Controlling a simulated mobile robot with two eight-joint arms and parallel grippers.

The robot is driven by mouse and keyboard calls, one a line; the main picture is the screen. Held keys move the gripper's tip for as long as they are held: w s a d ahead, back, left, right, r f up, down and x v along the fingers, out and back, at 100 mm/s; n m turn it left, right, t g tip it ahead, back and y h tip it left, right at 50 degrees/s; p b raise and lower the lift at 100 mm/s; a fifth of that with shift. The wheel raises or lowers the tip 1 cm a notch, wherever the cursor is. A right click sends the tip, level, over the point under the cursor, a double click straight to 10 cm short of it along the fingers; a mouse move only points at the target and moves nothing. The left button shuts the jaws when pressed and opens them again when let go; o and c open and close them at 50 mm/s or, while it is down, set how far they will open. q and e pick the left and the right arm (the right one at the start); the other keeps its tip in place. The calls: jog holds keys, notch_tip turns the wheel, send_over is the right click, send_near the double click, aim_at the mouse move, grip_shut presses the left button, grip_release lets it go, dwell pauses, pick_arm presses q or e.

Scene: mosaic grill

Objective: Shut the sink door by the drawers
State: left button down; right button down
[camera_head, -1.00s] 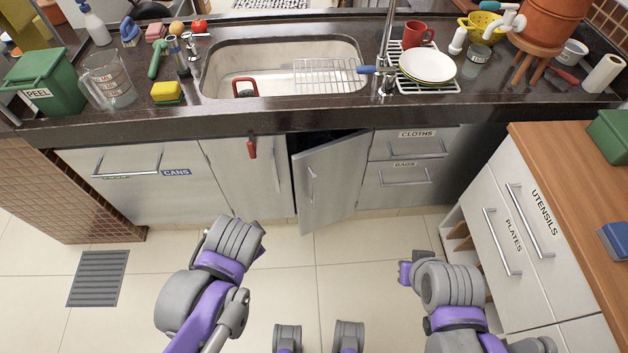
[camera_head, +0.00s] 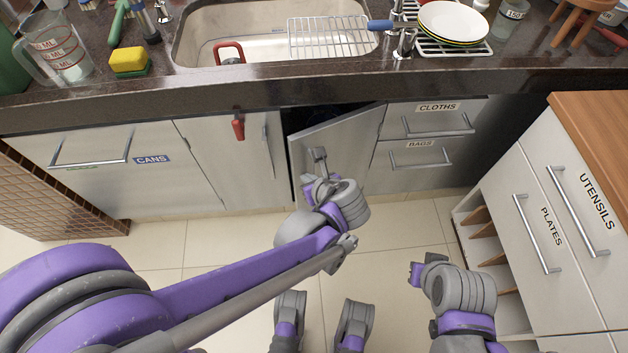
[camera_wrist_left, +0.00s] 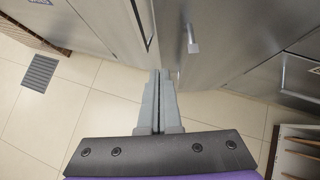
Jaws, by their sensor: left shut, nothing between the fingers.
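The sink door by the drawers (camera_head: 350,135) is grey metal and stands ajar, its left edge swung outward and a dark gap above it. In the left wrist view the open door (camera_wrist_left: 235,40) with its bar handle fills the upper right. My left gripper (camera_head: 316,162) is shut and empty, in front of this door near its free edge and hiding its handle in the head view. In the wrist view its fingertips (camera_wrist_left: 160,76) lie just below the door's lower edge; contact cannot be told. My right gripper (camera_head: 418,272) is low at the right, away from the door; its fingers are unclear.
The other sink door (camera_head: 225,160) is closed, with a red-handled object (camera_head: 238,126) hanging in front. The CLOTHS and BAGS drawers (camera_head: 415,160) are shut, right of the open door. A unit with PLATES and UTENSILS fronts (camera_head: 535,215) stands at right.

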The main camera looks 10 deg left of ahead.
aim_at(294, 162)
pick_arm(q)
jog(key=w+a+f, duration=0.1)
jog(key=w, duration=0.1)
jog(key=w+a+f, duration=0.1)
jog(key=w+a, duration=0.1)
jog(key=shift+w+a+f+b, duration=0.1)
jog(key=shift+a+f+b, duration=0.1)
jog(key=shift+b, duration=0.2)
jog(key=shift+w+a, duration=0.25)
jog(key=shift+w, duration=0.2)
pick_arm(e)
jog(key=shift+w+f, duration=0.1)
jog(key=shift+f, duration=0.75)
pick_arm(q)
jog(key=w+a+m+h+b, duration=0.1)
jog(key=w+a, duration=0.3)
jog(key=w, duration=0.2)
jog(key=shift+a+m+t, duration=0.15)
jog(key=shift+m+t, duration=0.15)
pick_arm(e)
jog(key=shift+w+f, duration=0.1)
jog(key=shift+f, duration=0.4)
